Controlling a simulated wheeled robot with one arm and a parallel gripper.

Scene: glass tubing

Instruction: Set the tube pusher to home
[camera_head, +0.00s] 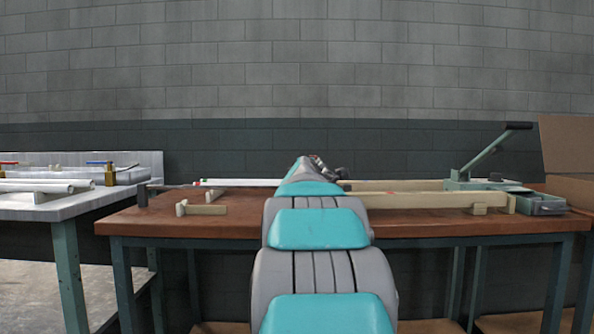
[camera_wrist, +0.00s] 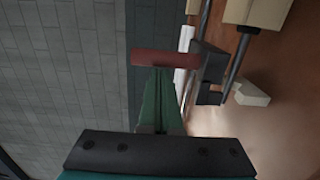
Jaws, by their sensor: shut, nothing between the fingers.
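My gripper (camera_wrist: 160,85) is shut and empty, with green fingers narrowing forward in the wrist view. A red-brown crossbar (camera_wrist: 165,58) lies across their tips in that view; whether it touches them I cannot tell. Just right of it is a black block (camera_wrist: 212,62) by dark rods (camera_wrist: 240,48), which looks like part of the tube pusher. A white tube (camera_wrist: 182,62) runs behind the fingers.
The brown workbench (camera_head: 240,228) carries a long beige rail (camera_head: 420,199). A green lever device with a black handle (camera_head: 518,126) stands at the right, near a cardboard box (camera_head: 570,150). A dark post (camera_head: 142,194) stands at the left. A white table (camera_head: 65,205) with tubes is farther left.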

